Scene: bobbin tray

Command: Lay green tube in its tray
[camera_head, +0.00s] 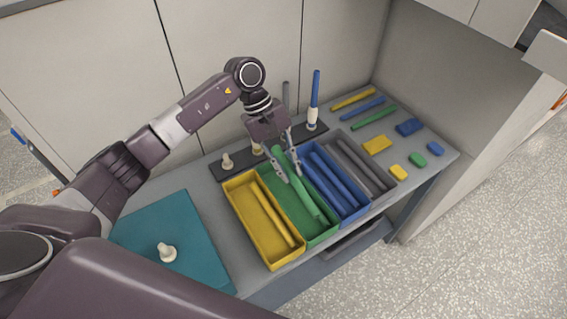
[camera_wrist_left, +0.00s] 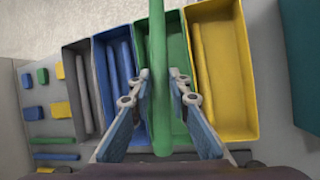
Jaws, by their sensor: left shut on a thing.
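A green tube (camera_wrist_left: 158,40) is between the fingers of my left gripper (camera_head: 288,175), which is shut on it. The gripper also shows in the left wrist view (camera_wrist_left: 160,76). The tube runs lengthwise over the green tray (camera_head: 284,207), between the yellow and blue trays. In the head view its near end is over the tray and its far end rises beyond the tray's back edge. I cannot tell whether it touches the tray floor. The green tray also shows in the wrist view (camera_wrist_left: 177,45). My right gripper is not in view.
The yellow tray (camera_head: 245,215) and the blue tray (camera_head: 347,214) flank the green one; a grey tray (camera_head: 387,187) stands beyond. A dark rack behind holds pegs and an upright blue tube (camera_head: 316,88). Loose tubes and blocks lie right. A teal mat (camera_head: 195,215) lies left.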

